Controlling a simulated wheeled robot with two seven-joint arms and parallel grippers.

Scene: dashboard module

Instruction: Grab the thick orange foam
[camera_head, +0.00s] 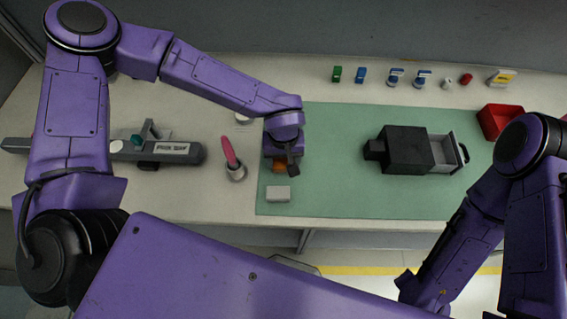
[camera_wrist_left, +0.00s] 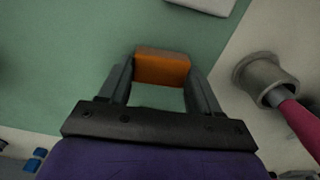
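The thick orange foam is a small block in the left wrist view (camera_wrist_left: 162,68), between the tips of my left gripper (camera_wrist_left: 161,75). The foam spans nearly the whole gap between the two grey fingers. I cannot tell whether they press on it or only stand around it. In the head view my left gripper (camera_head: 283,163) points down at the left part of the green mat, and only a bit of the orange foam (camera_head: 278,166) shows beside it. My right arm shows at the right of the head view, but its gripper does not.
A light grey block (camera_head: 278,194) lies on the green mat (camera_head: 330,190) near the foam. A grey cup with a pink-handled tool (camera_head: 229,152) stands left of the mat. A black module with an open drawer (camera_head: 405,150) and a red bin (camera_head: 498,121) are to the right. The middle of the mat is clear.

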